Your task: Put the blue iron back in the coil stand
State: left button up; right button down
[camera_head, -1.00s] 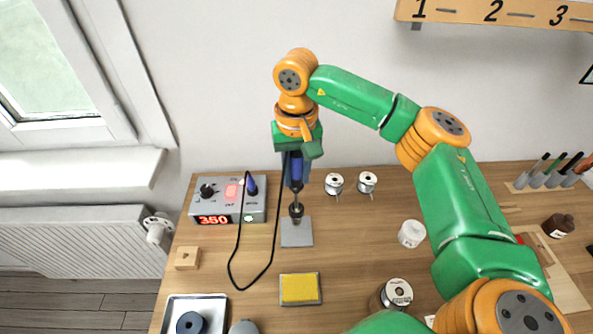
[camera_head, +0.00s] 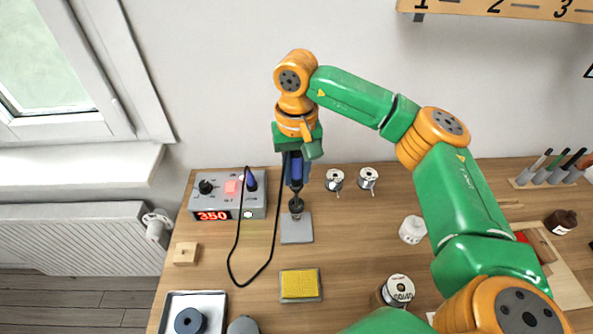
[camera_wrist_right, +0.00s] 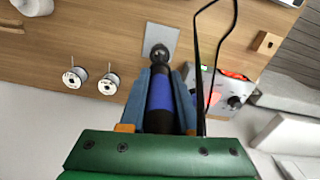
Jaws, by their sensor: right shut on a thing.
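The blue iron (camera_head: 296,171) is upright, tip down, between the jaws of my right gripper (camera_head: 297,158). In the right wrist view its blue handle (camera_wrist_right: 160,92) lies between both fingers of the gripper (camera_wrist_right: 160,100). The coil stand's grey base plate (camera_head: 297,232) lies on the table directly below. The dark coil (camera_head: 296,206) rises at the plate's back edge, and the iron's lower end lines up with it. The tip is hidden, apparently inside the coil; how deep it sits cannot be told. My left gripper is out of view.
A black cord (camera_head: 236,240) loops over the table beside the iron. The grey station (camera_head: 227,206) reading 350 stands to the left. A yellow sponge (camera_head: 300,285) lies in front of the plate. Two solder spools (camera_head: 334,180) stand to the right, near the wall.

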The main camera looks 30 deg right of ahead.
aim_at(297, 193)
jog(key=shift+f+b, duration=2.6)
jog(key=shift+f, duration=0.7)
dwell(0.5)
jog(key=shift+c, duration=0.3)
grip_release()
notch_tip(297, 193, up, 7)
jog(key=p, duration=0.6)
jog(key=shift+r, duration=0.2)
jog(key=shift+f, duration=0.15)
dwell(0.3)
